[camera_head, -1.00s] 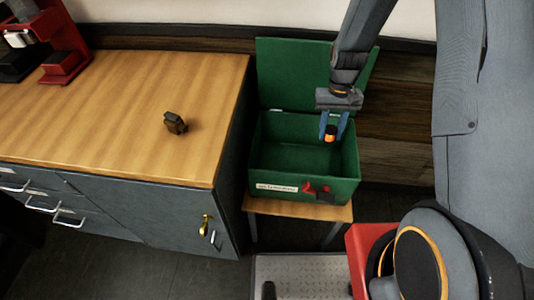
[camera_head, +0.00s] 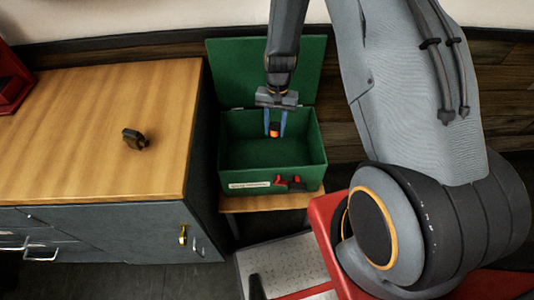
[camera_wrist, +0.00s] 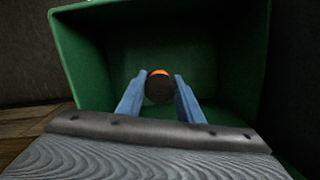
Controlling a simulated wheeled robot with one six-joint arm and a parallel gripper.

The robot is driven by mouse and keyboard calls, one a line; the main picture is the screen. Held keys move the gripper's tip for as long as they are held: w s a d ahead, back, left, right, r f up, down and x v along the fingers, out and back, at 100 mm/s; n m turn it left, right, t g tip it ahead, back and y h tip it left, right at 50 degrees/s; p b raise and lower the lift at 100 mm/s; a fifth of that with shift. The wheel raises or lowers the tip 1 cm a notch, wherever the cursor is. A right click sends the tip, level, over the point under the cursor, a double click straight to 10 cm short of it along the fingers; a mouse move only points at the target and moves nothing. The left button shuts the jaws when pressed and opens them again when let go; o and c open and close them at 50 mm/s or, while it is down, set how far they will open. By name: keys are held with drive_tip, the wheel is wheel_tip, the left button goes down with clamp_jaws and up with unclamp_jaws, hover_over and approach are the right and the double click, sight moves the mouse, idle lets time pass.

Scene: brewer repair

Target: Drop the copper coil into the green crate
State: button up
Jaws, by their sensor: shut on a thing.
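The copper coil (camera_head: 275,130) shows as a small orange and dark round piece between my gripper's blue fingers. My gripper (camera_head: 275,126) is shut on it, pointing down over the open green crate (camera_head: 259,184). In the wrist view the coil (camera_wrist: 159,88) sits between the two fingertips, its dark face toward the camera with an orange rim on top. The crate's green wall (camera_wrist: 85,60) surrounds it in that view, and the crate's inside looks empty. The crate's lid (camera_head: 240,70) stands open at the back.
The crate stands on a small wooden stool (camera_head: 262,203). A wooden-topped cabinet (camera_head: 90,110) is to the left, with a small dark part (camera_head: 134,138) on it. A red machine (camera_head: 12,80) stands at its far left. Red latch parts (camera_head: 290,182) are on the crate's front.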

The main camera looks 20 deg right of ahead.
drive_tip(key=shift+f+b, duration=0.65)
drive_tip(key=shift+f, duration=0.7)
drive_tip(key=o, duration=1.2)
drive_tip(key=shift+r, duration=0.15)
drive_tip(key=shift+w+d+r+b, duration=0.15)
drive_tip(key=shift+r+b, duration=0.15)
drive_tip(key=shift+r, duration=0.95)
drive_tip(key=shift+w+d+r+b, duration=0.1)
drive_tip(key=shift+w+r+b, duration=0.15)
drive_tip(key=shift+r, duration=1.05)
drive_tip(key=shift+w+d+r+b, duration=0.1)
drive_tip(key=shift+r+b, duration=0.25)
drive_tip(key=shift+r, duration=0.9)
